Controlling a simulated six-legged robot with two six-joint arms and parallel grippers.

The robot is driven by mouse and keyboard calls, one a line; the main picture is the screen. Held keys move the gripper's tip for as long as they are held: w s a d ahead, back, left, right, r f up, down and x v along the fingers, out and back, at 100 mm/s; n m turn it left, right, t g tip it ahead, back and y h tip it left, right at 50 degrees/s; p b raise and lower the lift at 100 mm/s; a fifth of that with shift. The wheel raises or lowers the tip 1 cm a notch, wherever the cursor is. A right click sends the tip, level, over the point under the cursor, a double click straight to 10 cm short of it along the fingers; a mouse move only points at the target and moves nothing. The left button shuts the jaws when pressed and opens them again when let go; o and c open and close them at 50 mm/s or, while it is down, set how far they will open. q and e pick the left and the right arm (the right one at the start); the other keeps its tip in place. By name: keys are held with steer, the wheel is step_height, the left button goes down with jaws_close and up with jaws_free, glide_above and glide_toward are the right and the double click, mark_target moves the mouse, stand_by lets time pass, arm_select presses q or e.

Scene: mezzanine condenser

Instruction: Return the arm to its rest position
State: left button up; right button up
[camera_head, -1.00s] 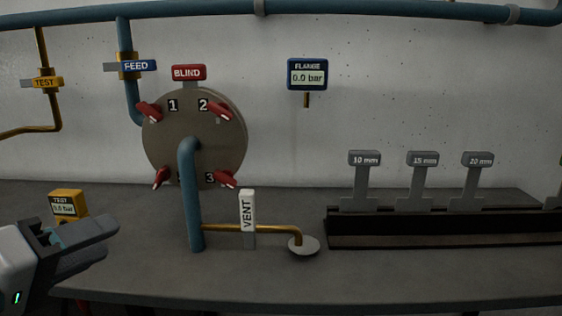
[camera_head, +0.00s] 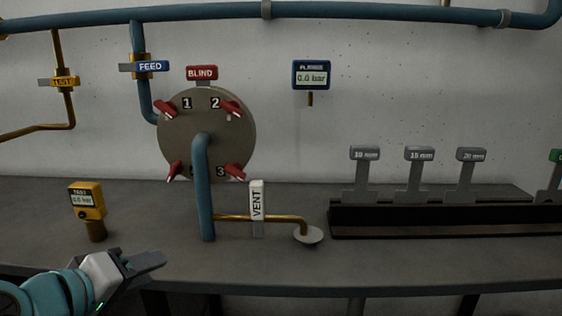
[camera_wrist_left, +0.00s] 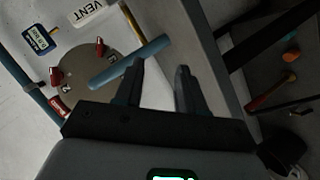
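My left gripper (camera_head: 146,262) is at the lower left of the head view, in front of the bench's front edge and apart from everything on the bench. In the left wrist view its two fingers (camera_wrist_left: 158,88) stand apart with nothing between them, so it is open and empty. My left forearm, teal and white, comes in from the lower left corner. My right gripper is not in view.
The grey bench (camera_head: 280,265) carries a yellow test gauge (camera_head: 87,205), a blue pipe (camera_head: 206,195), a white VENT handle (camera_head: 257,203) and a dark rack (camera_head: 430,218) with grey tagged gauges. A round flange (camera_head: 207,118) with red clamps stands behind. The front bench strip is clear.

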arm_select(q)
steer(key=w+d+f+m+g+y, duration=0.1)
steer(key=d+f+g, duration=0.15)
steer(key=f, duration=1.15)
steer(key=w+d+f+m+g, duration=0.1)
steer(key=f+g, duration=0.2)
steer(key=f, duration=1)
steer(key=s+d+f+m+g+p, duration=0.1)
steer(key=s+d+f+m+g, duration=0.15)
steer(key=s+f, duration=0.85)
steer(key=s+d+f+m+g, duration=0.1)
steer(key=s+d+f+g, duration=0.3)
steer(key=s+f, duration=0.75)
step_height(320, 180, up, 24)
steer(key=w+p, duration=0.2)
steer(key=p, duration=2.3)
steer(key=shift+w+a, duration=0.2)
